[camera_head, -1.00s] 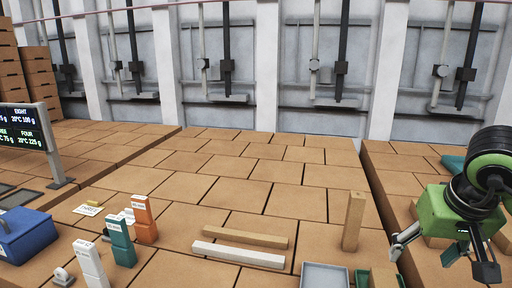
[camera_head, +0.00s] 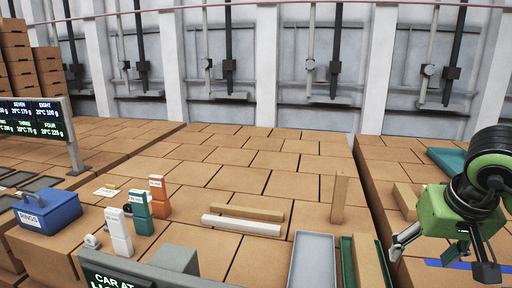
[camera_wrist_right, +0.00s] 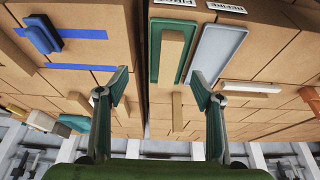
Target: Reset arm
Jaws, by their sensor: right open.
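My right gripper (camera_head: 442,252) is at the right of the head view, with its green body above the right-hand brick surface. Its two fingers are spread apart and nothing is between them. The same fingers show wide apart in the right wrist view (camera_wrist_right: 160,100), above the bricks and trays. My left gripper is not in view.
A grey tray (camera_head: 312,262) and a green tray (camera_head: 347,265) lie in front. White (camera_head: 241,226) and wooden bars (camera_head: 248,211), small coloured blocks (camera_head: 139,212), a blue box (camera_head: 46,211) and a display (camera_head: 35,121) are further left.

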